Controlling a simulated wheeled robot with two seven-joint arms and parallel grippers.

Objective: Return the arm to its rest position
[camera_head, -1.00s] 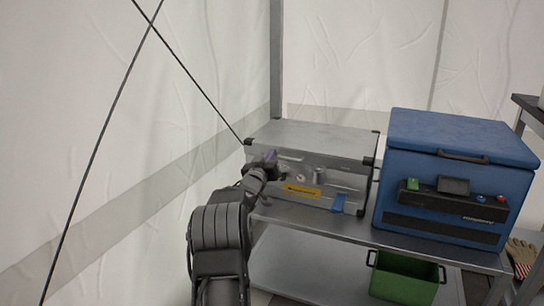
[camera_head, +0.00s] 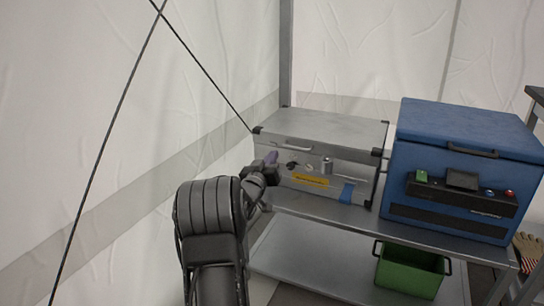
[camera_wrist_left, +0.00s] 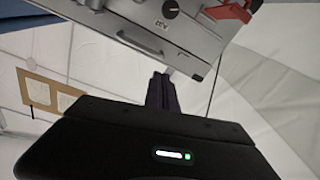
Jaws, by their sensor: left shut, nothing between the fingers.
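My left gripper (camera_head: 271,160) is shut and empty, just in front of the left end of a grey metal case (camera_head: 330,132) on the shelf. In the left wrist view its closed fingers (camera_wrist_left: 161,92) point toward the case (camera_wrist_left: 140,22), which appears turned over in that picture. I cannot tell from these views whether the fingers touch the case. My left arm comes up from the bottom of the head view. My right gripper is in neither view.
A blue cooler box (camera_head: 465,133) with a control panel stands right of the case on the metal shelf unit (camera_head: 345,216). A green bin (camera_head: 410,275) is on the lower shelf. A work glove (camera_head: 528,248) hangs at the right. White tent walls and dark cords are at the left.

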